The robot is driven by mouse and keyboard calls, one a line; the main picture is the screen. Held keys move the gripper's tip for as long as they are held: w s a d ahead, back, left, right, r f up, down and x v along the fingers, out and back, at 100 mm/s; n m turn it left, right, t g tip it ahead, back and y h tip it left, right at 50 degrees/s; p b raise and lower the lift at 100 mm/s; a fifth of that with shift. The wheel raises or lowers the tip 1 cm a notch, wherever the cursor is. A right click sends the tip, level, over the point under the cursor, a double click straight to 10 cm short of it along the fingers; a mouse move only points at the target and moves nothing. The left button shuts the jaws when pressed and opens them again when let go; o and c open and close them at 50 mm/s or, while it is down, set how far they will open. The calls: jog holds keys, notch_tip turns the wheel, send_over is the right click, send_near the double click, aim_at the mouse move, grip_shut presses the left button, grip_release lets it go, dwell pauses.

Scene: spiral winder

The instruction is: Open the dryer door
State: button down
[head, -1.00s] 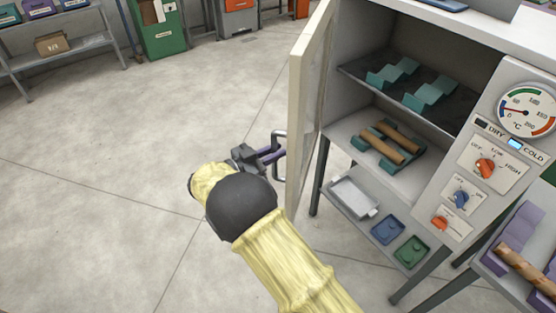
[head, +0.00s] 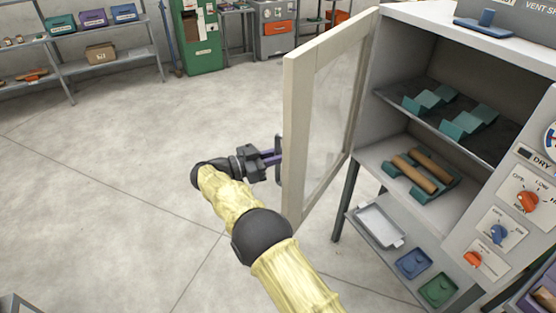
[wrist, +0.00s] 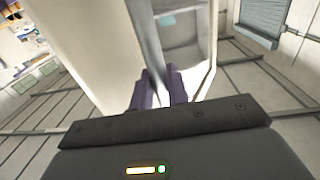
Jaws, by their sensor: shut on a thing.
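The dryer door (head: 299,130) is a pale framed panel with a clear window, standing swung open to the left of the dryer cabinet (head: 425,25). My gripper (head: 277,155) is at the door's outer face, its purple fingers shut on the dark door handle (head: 280,147). In the wrist view the purple fingers of my gripper (wrist: 160,88) close on the handle, with the pale door beside them. The hold itself is partly hidden by the fingers. Inside the dryer, teal holders (head: 468,122) sit on the upper shelf and brown tubes (head: 422,172) rest in a holder below.
Under the cabinet are a white tray (head: 379,226), a blue tray (head: 413,263) and a green tray (head: 437,288). Control knobs (head: 527,201) are on the cabinet's right front. Shelving (head: 112,55) and a green cabinet (head: 196,40) stand far back. The floor to the left is clear.

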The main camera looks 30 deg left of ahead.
jog(key=shift+r, duration=0.1)
dwell(0.3)
jog(key=c, duration=1.4)
grip_release()
jog(key=shift+c, duration=0.2)
jog(key=shift+w+a, duration=0.1)
